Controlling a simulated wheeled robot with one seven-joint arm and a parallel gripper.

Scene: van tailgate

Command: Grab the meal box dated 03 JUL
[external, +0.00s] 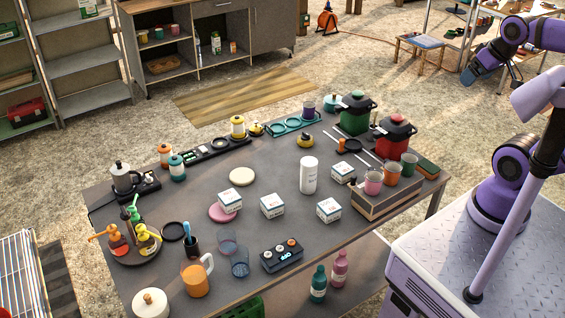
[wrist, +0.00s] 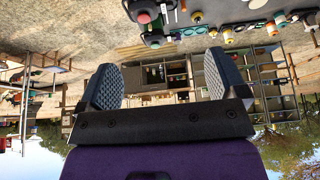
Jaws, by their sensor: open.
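Several small white boxes with printed labels stand on the dark table. One box (external: 229,200) sits on a pink disc, another box (external: 272,205) is right of it, a third box (external: 329,210) is near the wooden crate, and one more box (external: 343,173) is behind that crate. The dates are too small to read, so I cannot tell which one is 03 JUL. My gripper (external: 492,77) is raised at the upper right, well away from the boxes. In the wrist view my gripper (wrist: 162,80) is open, with nothing between its fingers.
A white cylinder (external: 309,175) stands among the boxes. The wooden crate (external: 378,205) carries cups at the right. A black device (external: 281,256), clear glasses (external: 240,262) and an orange mug (external: 196,277) are at the front. Red (external: 394,138) and green pots stand at the back right.

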